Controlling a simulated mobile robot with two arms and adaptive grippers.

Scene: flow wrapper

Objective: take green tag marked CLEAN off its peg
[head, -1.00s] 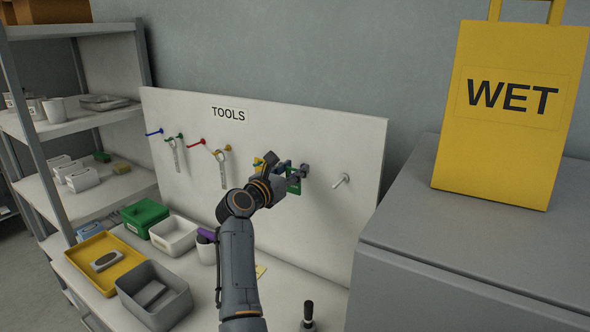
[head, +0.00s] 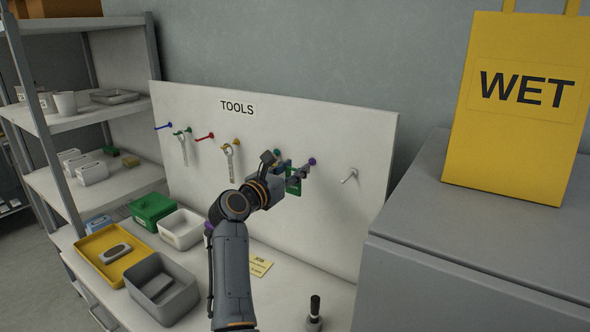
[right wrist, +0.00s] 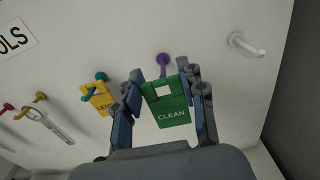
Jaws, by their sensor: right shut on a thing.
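The green tag marked CLEAN (right wrist: 171,115) is between the two fingers of my right gripper (right wrist: 165,92) in the right wrist view. The gripper is shut on its sides. In the head view the green tag (head: 293,187) shows partly behind my right gripper (head: 291,175). A purple peg (right wrist: 163,61) stands on the board just above the tag; it also shows in the head view (head: 312,161). The tag hides the peg's front end, so I cannot tell surely whether they touch. My left gripper is not in view.
A yellow tag (right wrist: 101,103) hangs beside my left-hand finger in the right wrist view. An empty white peg (head: 349,175) is to the right on the white board (head: 335,220).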

